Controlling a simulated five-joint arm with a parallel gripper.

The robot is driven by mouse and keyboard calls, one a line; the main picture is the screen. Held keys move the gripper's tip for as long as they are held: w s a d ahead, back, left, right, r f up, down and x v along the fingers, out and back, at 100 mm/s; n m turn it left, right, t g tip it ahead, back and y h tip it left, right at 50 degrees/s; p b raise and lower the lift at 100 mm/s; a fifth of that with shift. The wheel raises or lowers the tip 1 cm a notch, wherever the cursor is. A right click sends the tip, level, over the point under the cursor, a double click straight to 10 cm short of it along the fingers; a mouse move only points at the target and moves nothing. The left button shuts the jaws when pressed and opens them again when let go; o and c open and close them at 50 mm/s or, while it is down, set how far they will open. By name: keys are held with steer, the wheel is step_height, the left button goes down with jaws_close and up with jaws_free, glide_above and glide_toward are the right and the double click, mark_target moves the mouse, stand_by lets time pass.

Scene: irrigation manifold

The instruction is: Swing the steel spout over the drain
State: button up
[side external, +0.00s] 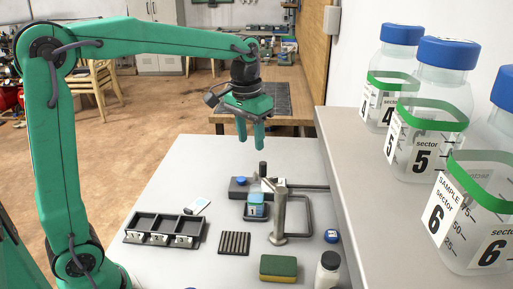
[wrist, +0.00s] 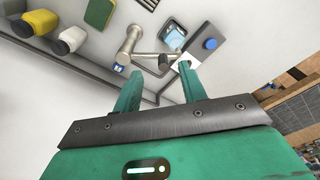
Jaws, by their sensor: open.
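The steel spout (side external: 279,212) is an upright post on the white table, with a short arm at its top and a black knob (side external: 262,168) near the arm's end. In the wrist view the spout (wrist: 129,42) reaches right toward the black knob (wrist: 163,63). My gripper (side external: 251,138) hangs above and behind the spout, fingers down, open and empty. In the wrist view my gripper (wrist: 158,80) has its fingers spread below the knob, apart from it. A dark rectangular frame (side external: 311,222) lies around the post's right side; I cannot tell whether it is the drain.
A dark grey block with a blue button (side external: 241,183) sits behind. A black tray (side external: 150,224), a sponge (side external: 278,268) and a white bottle (side external: 327,270) are in front. A ledge with labelled jars (side external: 428,112) rises at right.

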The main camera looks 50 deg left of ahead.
steer(key=g, duration=0.1)
glide_above(263, 163)
step_height(263, 163, down, 2)
steer(key=shift+a+f, duration=0.1)
steer(key=shift+f, duration=3.9)
jaws_close()
